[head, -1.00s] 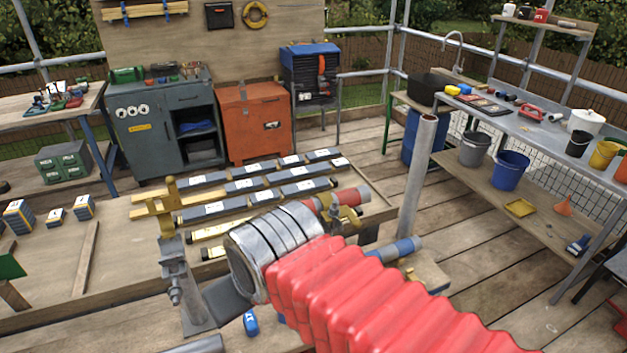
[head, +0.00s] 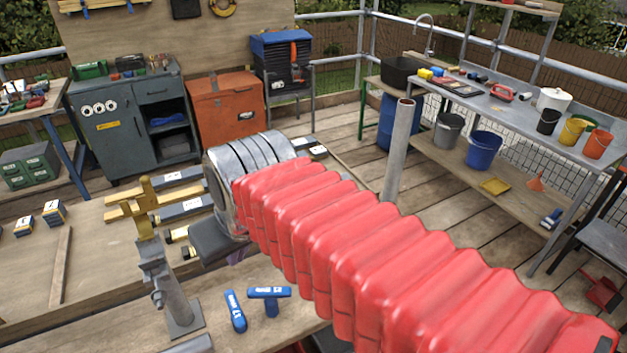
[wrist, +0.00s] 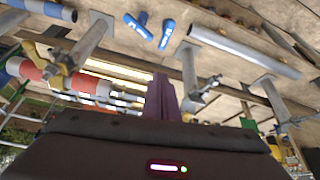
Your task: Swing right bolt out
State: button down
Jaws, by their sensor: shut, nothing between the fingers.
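My gripper (wrist: 163,100) is shut and empty; its purple fingers show in the wrist view. In the head view my red-sleeved arm hides most of it. A short upright steel post (head: 177,302) carries a grey clamp with a hanging bolt (head: 158,290) and a brass-coloured coupler (head: 145,207). The wrist view shows a post (wrist: 189,72) with a clamp and bolt (wrist: 204,100), right of my fingers and apart from them. Another post (wrist: 88,42) has a yellowish coupler (wrist: 62,75) at left. I cannot tell which bolt is the right one.
Two blue-handled tools (head: 235,311) (head: 270,296) lie on the wooden bench near the post. A tall grey tube (head: 398,150) stands right of my arm. Red-and-white tubes (wrist: 75,82) are at left in the wrist view. Labelled bars (head: 185,208) lie behind my arm.

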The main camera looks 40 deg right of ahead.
jog(key=w+d+r+m, duration=0.1)
jog(key=w+d+r, duration=0.1)
jog(key=d, duration=0.6)
jog(key=w+d+r+m+g, duration=0.1)
jog(key=d+r, duration=0.3)
jog(key=d, duration=0.4)
jog(key=w+d+r+m+h, duration=0.1)
jog(key=w+d+r+m, duration=0.1)
jog(key=d, duration=0.6)
jog(key=shift+w+r+g, duration=0.35)
jog(key=shift+r+g, duration=0.05)
jog(key=shift+r, duration=0.2)
jog(key=shift+f, duration=0.1)
jog(key=x, duration=1)
jog(key=shift+s+a, duration=0.4)
jog(key=shift+s, duration=0.45)
jog(key=shift+s+a, duration=0.45)
jog(key=shift+s, duration=0.45)
jog(key=shift+a, duration=0.15)
jog(key=shift+s+a+t, duration=0.1)
jog(key=shift+s+t, duration=0.05)
jog(key=shift+t, duration=0.15)
